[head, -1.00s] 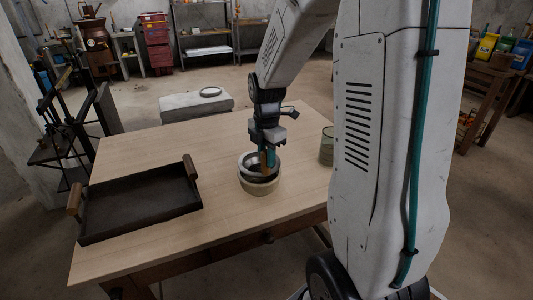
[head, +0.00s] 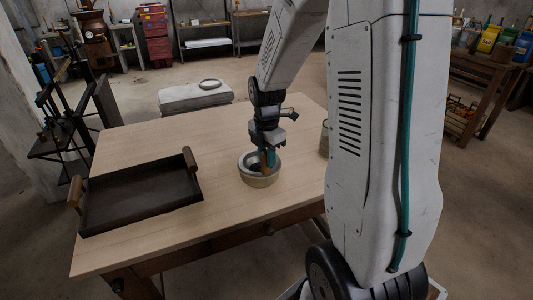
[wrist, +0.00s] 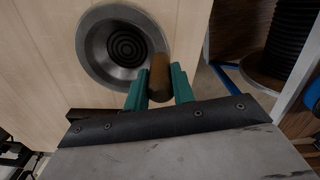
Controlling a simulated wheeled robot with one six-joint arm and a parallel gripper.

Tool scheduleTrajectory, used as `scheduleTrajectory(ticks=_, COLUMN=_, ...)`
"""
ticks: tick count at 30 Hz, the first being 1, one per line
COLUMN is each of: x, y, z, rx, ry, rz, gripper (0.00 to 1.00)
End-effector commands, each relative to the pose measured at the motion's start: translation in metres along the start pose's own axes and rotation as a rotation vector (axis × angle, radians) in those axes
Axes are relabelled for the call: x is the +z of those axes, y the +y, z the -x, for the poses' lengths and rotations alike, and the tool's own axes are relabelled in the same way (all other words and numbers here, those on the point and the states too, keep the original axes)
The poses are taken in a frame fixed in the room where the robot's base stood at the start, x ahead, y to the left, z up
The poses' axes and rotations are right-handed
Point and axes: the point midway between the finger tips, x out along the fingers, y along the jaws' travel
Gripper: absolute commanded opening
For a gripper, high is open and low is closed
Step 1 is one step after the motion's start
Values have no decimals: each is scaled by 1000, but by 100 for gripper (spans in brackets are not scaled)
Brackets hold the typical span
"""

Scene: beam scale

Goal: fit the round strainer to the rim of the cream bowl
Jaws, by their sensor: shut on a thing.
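The cream bowl (head: 262,182) stands upright on the wooden table, right of its middle. The round strainer (head: 248,162) is a grey metal ring at the bowl's mouth. In the wrist view the strainer (wrist: 92,42) shows a wide metal rim around a dark ringed centre, and it hides the bowl. My gripper (head: 268,159) points down over the bowl. In the wrist view its teal fingers (wrist: 159,86) are shut on the strainer's brown handle (wrist: 159,76). I cannot tell whether the strainer's rim touches the bowl all round.
A dark tray (head: 140,203) with wooden end handles lies on the table's left. A greenish container (head: 324,140) stands to the right, partly hidden by my arm. The table (head: 190,135) is clear behind the bowl. A low grey block (head: 190,98) lies beyond the table.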

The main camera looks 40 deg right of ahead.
Motion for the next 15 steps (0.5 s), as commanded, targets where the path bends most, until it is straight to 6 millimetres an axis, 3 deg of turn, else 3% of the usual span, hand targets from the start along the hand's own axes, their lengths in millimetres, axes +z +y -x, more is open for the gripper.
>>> scheduleTrajectory(ticks=3, x=0, y=0, z=-3, rx=1, ry=0, rz=0, gripper=0)
scheduleTrajectory(ticks=4, x=0, y=0, z=-3, rx=1, ry=0, rz=0, gripper=27)
scheduleTrajectory(ticks=6, x=0, y=0, z=-3, rx=1, ry=0, rz=0, gripper=47)
scheduleTrajectory(ticks=15, x=0, y=0, z=-2, rx=1, ry=0, rz=0, gripper=50)
